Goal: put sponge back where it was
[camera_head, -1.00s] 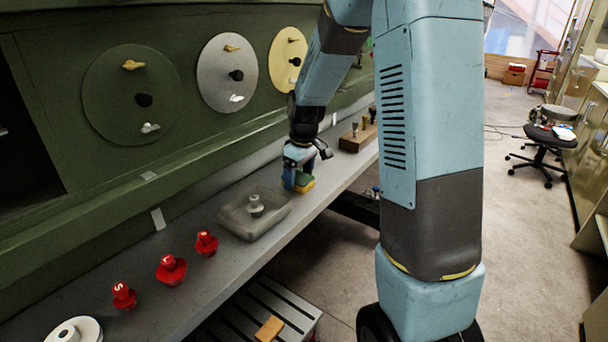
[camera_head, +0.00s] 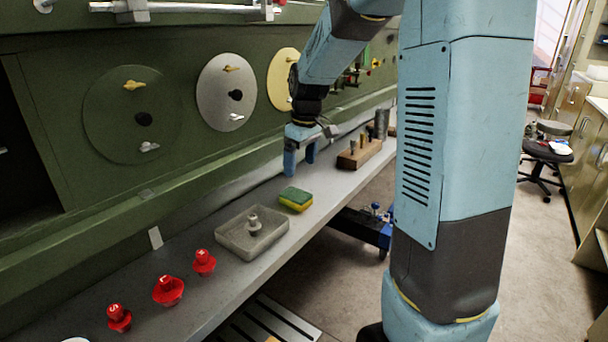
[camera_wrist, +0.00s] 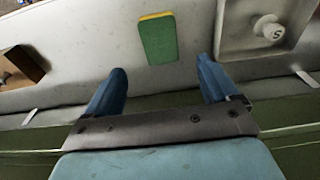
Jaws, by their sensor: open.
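The sponge (camera_head: 296,199), green on top and yellow below, lies on the grey shelf between the grey tray and the wooden block. It also shows in the wrist view (camera_wrist: 158,39), lying beyond my fingertips and between their lines. My gripper (camera_head: 301,168) is open and empty, above the shelf and behind the sponge, toward the green wall. In the wrist view both blue fingers of my gripper (camera_wrist: 160,75) are spread wide, with bare shelf between them. The sponge is apart from the fingers.
The grey tray (camera_head: 227,238) holds a pale knob piece (camera_head: 254,224). Several red knobs (camera_head: 168,290) stand nearer along the shelf. A wooden block (camera_head: 360,153) with pegs stands farther along. The green wall (camera_head: 60,215) with round plates rises behind the shelf.

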